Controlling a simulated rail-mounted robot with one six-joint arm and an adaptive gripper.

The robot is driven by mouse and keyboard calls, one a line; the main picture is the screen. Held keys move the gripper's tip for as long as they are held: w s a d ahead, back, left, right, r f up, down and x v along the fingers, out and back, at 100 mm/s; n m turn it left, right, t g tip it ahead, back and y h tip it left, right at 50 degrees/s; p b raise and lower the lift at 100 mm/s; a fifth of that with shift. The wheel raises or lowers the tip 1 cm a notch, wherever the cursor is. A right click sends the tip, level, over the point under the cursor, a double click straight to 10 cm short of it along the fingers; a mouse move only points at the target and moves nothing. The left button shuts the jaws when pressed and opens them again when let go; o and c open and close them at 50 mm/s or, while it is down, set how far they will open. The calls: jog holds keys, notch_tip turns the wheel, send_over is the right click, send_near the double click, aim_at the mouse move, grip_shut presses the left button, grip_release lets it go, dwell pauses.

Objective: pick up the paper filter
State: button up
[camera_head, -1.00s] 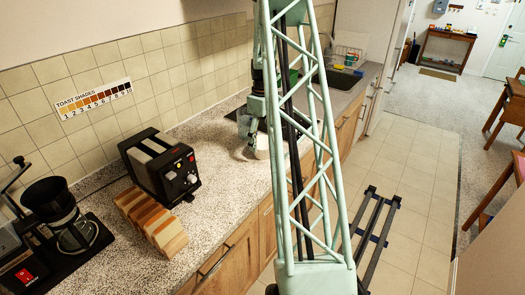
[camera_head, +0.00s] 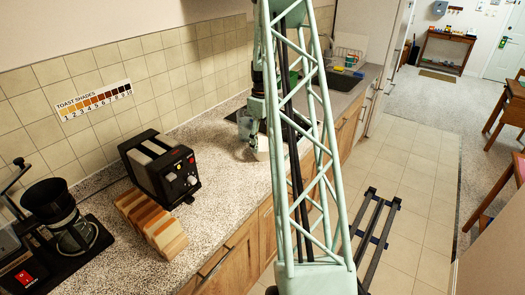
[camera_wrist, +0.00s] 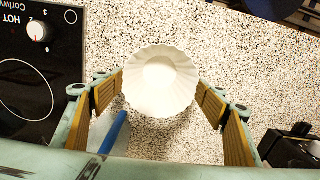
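The paper filter (camera_wrist: 160,82) is a white, fluted round cup. In the wrist view it lies between my gripper's two finger pads over the speckled counter. My gripper (camera_wrist: 161,92) is open, with one tan-padded finger on each side of the filter. The pads are close to its rim, and I cannot tell whether they touch it. In the head view the filter (camera_head: 262,146) shows as a small white shape on the counter beside my gripper, partly hidden by my green lattice arm.
A black hob (camera_wrist: 40,75) with a knob lies at left in the wrist view, and a blue bar (camera_wrist: 114,132) sits near the left finger. In the head view are a toaster (camera_head: 160,168), sliced bread (camera_head: 150,222), a coffee maker (camera_head: 62,225) and a sink (camera_head: 342,80).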

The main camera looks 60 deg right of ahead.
jog(key=shift+r, duration=0.1)
jog(key=s+a+r+b, duration=0.1)
jog(key=s+a+r, duration=0.3)
jog(key=s+a, duration=0.6)
jog(key=shift+s+a+r, duration=0.3)
jog(key=shift+a+r, duration=0.1)
jog(key=shift+a, duration=0.6)
